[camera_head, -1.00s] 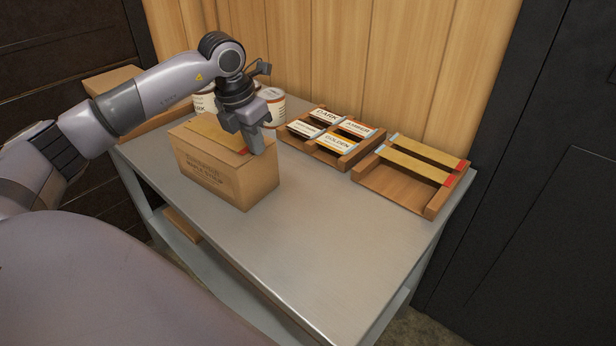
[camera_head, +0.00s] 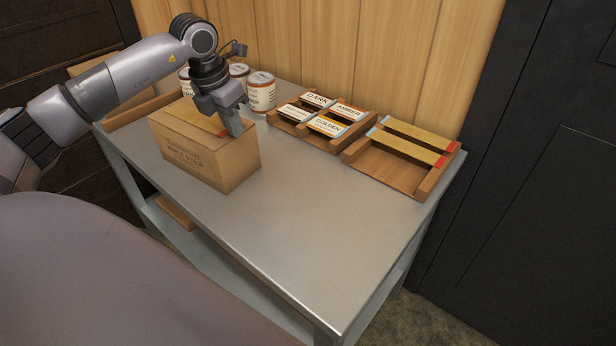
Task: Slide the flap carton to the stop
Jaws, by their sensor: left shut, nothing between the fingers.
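The brown flap carton (camera_head: 205,165) stands upright on the grey metal table (camera_head: 290,215), toward its left end. Dark print is on its front, and a yellowish strip lies along its top. My left gripper (camera_head: 236,131) points down at the carton's upper right edge, shut with nothing in it. Whether its fingertips touch the carton, I cannot tell. A low wooden bar (camera_head: 142,112) at the table's left end looks like the stop. My right gripper is not in view.
Several labelled cans (camera_head: 261,92) stand behind the carton. A wooden rack (camera_head: 300,132) with label plates and a wooden tray (camera_head: 390,174) with two yellow, red-ended strips stand at the back right. The table's front right is clear. A dark door (camera_head: 530,190) is at right.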

